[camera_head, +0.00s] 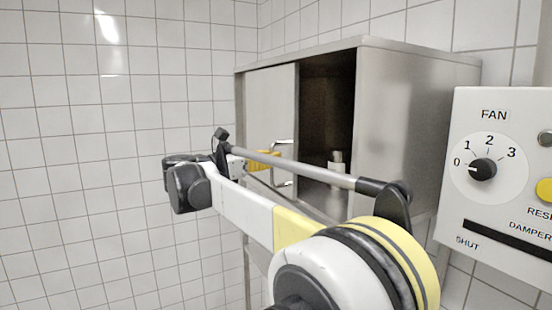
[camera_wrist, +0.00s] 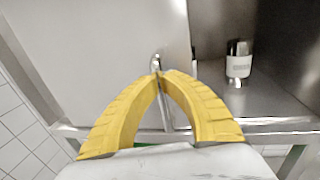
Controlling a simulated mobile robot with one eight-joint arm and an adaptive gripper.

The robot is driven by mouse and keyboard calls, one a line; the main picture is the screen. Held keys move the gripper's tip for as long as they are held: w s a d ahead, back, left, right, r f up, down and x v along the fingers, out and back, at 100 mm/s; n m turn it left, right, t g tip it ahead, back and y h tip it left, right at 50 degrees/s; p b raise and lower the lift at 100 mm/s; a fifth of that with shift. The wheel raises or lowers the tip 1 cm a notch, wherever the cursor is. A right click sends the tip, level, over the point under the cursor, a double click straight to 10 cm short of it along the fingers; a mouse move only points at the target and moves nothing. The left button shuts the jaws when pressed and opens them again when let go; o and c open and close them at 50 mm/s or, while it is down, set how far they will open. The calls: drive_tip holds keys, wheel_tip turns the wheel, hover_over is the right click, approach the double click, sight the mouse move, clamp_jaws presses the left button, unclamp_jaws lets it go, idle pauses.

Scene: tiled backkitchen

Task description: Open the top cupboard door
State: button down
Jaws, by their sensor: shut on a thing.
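A metal cupboard (camera_head: 405,120) stands against the tiled wall in the head view. Its grey door (camera_head: 268,105) covers the left part of the front, and the right part is a dark opening. The door also fills the upper left of the wrist view (camera_wrist: 90,50). A bar handle (camera_head: 284,143) is on the door near its right edge. My gripper (camera_wrist: 158,75) has its yellow fingers closed together on the handle (camera_wrist: 155,62). In the head view my gripper (camera_head: 265,160) is partly hidden behind my arm.
A fan control panel (camera_head: 495,170) is at the right. Bare tiled wall (camera_head: 80,150) is at the left.

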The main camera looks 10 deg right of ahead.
drive_tip(key=c, duration=1.5)
unclamp_jaws()
drive_tip(key=shift+a, duration=0.1)
drive_tip(key=shift+o, duration=0.2)
drive_tip(key=shift+a, duration=0.15)
drive_tip(key=v, duration=1.2)
